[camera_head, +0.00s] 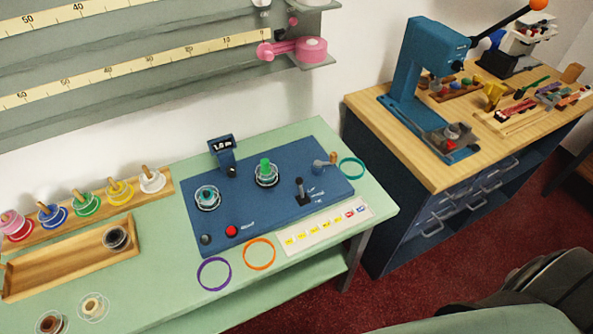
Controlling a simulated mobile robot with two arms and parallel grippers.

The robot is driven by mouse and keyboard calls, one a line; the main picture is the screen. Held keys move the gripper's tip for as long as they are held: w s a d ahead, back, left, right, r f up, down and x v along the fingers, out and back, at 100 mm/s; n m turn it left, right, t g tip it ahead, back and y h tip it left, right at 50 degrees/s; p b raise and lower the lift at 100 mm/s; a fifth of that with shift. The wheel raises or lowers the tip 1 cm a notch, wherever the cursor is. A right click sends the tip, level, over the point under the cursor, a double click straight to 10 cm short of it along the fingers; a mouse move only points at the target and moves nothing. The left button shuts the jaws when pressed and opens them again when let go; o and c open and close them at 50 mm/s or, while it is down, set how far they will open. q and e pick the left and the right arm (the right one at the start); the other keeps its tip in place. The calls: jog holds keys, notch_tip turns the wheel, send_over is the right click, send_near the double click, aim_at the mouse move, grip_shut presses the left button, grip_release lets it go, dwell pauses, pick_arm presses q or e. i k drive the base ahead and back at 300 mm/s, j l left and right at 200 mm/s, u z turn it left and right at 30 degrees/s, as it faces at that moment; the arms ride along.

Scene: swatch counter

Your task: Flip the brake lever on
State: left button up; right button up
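A blue control panel (262,222) lies on the pale green counter. A small black lever (300,190) stands nearly upright at its right front, with tiny white labels beside it that I cannot read. A grey crank-like part with a wooden knob (333,158) sits at the panel's back right. No label that I can read says which one is the brake lever. Neither of my grippers is in view, and nothing is touching the panel.
Two spools (266,173) and a red button (231,230) are on the panel. Purple (214,273), orange (259,254) and teal (352,168) rings lie around it. A small display (222,145) stands behind. A blue press (424,60) stands on the wooden bench at right.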

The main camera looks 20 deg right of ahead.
aim_at(299, 180)
jog(key=l+z, duration=0.15)
jog(key=l, duration=0.4)
jog(key=i+l+z, duration=0.1)
jog(key=l, duration=0.5)
jog(key=i+l+z, duration=0.15)
jog(key=l, duration=0.4)
jog(key=k, duration=0.05)
